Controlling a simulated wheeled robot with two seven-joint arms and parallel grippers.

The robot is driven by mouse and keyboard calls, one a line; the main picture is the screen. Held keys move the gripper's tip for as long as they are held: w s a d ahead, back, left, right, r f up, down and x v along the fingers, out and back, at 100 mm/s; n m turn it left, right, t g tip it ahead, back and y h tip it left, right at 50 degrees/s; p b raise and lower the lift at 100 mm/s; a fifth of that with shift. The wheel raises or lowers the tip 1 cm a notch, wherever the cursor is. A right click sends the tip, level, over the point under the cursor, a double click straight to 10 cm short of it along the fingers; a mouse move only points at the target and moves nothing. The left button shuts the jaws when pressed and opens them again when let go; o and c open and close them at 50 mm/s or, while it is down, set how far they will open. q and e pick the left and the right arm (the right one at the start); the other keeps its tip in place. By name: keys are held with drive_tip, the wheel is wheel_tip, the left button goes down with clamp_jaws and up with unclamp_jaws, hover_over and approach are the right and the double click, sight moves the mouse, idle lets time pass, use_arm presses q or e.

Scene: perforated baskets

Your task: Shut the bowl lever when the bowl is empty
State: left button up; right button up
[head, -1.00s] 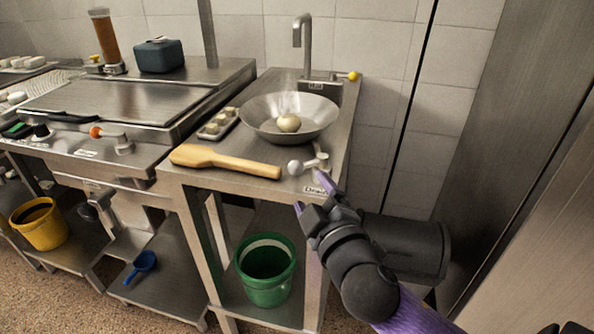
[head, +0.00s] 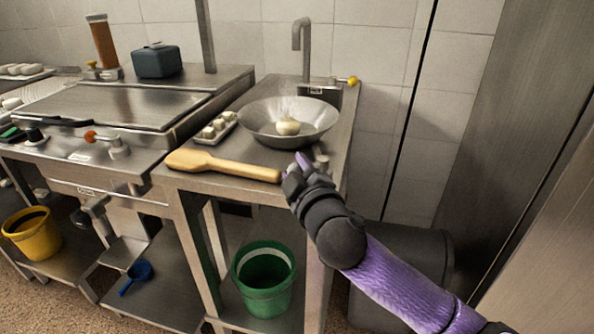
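The wide metal bowl (head: 258,123) is set in the counter below the tap, with one pale round item (head: 288,126) in it. A small metal lever (head: 321,160) stands at the counter's front right; my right gripper hides its pale knob. My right gripper (head: 297,163) is at this lever, its purple fingertips pointing up toward the bowl. I cannot tell whether the fingers touch or grip the knob. My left gripper is not in view.
A wooden paddle (head: 222,166) lies along the counter front, just left of my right gripper. A small tray (head: 228,130) of pale pieces sits left of the bowl. A tap (head: 306,52) and a yellow-knobbed lever (head: 351,81) stand behind. A green bucket (head: 264,285) is below.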

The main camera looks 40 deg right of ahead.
clamp_jaws()
drive_tip(key=m+h, duration=0.1)
drive_tip(key=h, duration=0.1)
drive_tip(key=w+m+g+h+p, duration=0.1)
drive_tip(key=shift+w+m+g+h, duration=0.1)
drive_tip(key=shift+m+g+h, duration=0.2)
drive_tip(key=shift+h, duration=0.1)
drive_tip(key=shift+w+d+f+m+g+h+b, duration=0.1)
drive_tip(key=shift+w+d+m+g+h+b, duration=0.1)
drive_tip(key=shift+m+g+h, duration=0.4)
drive_tip(key=shift+w+d+r+m+g+h+b, duration=0.1)
drive_tip(key=shift+w+m+g+h, duration=0.15)
drive_tip(key=shift+m+g+h, duration=0.35)
drive_tip(key=shift+w+d+f+m+g+h+b, duration=0.1)
drive_tip(key=shift+w+m+g+h+b, duration=0.2)
drive_tip(key=shift+h, duration=0.5)
drive_tip(key=o, duration=0.7)
unclamp_jaws()
drive_tip(key=shift+s, duration=0.1)
drive_tip(key=shift+m, duration=0.3)
